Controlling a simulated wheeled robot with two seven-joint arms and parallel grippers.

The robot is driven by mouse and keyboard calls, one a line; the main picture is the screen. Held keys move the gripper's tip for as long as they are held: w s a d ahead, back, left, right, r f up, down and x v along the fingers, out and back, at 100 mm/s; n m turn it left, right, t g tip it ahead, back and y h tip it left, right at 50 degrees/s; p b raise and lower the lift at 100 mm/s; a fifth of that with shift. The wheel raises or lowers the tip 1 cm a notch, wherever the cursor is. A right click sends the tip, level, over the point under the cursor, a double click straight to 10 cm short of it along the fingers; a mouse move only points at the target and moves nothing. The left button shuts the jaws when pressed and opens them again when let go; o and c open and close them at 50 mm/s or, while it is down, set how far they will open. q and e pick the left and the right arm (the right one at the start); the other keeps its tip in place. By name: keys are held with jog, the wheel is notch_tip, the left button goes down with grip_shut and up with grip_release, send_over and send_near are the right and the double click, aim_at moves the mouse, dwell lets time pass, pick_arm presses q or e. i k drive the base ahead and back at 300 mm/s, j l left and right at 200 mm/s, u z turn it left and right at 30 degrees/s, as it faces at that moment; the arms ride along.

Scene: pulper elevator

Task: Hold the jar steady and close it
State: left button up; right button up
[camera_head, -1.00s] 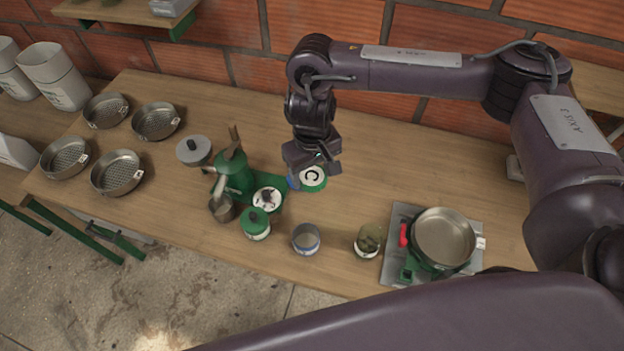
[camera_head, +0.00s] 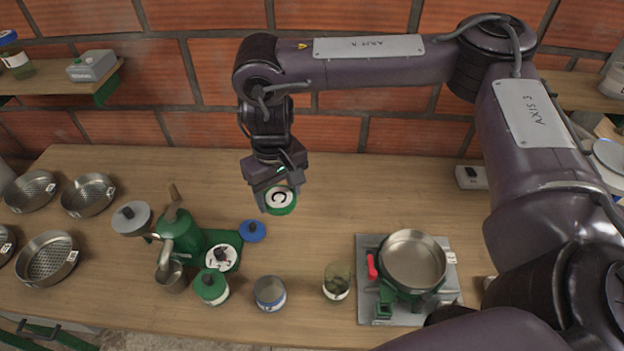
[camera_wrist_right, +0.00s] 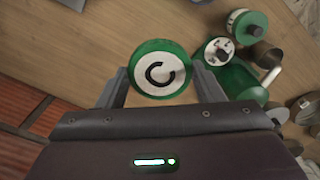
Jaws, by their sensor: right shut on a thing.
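My right gripper (camera_head: 279,196) is shut on a green round piece (camera_head: 281,201) with a white face and a black C-shaped mark. In the right wrist view the green round piece (camera_wrist_right: 160,68) sits between the two fingertips. It appears to be held above the table. An open jar with a blue-and-white label (camera_head: 270,293) stands near the front edge. A glass jar with dark contents (camera_head: 337,281) stands to its right. A green-lidded jar (camera_head: 212,287) stands to its left. A blue lid (camera_head: 252,231) lies behind them. My left gripper is out of view.
A green pulper (camera_head: 180,235) with a white round plate (camera_head: 223,257) stands left of the jars. A pan (camera_head: 413,259) sits on a green burner at right. Several sieves (camera_head: 88,195) lie at far left. The table (camera_head: 340,200) is clear in the middle, before the brick wall.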

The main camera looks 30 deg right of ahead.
aim_at(338, 274)
jog(key=k+l, duration=0.15)
jog(key=l, duration=0.15)
jog(key=k+l, duration=0.1)
jog(key=l, duration=0.2)
jog(key=k+l, duration=0.15)
jog(key=l, duration=0.2)
jog(key=k+l, duration=0.1)
jog(key=l, duration=0.2)
jog(key=u, duration=0.05)
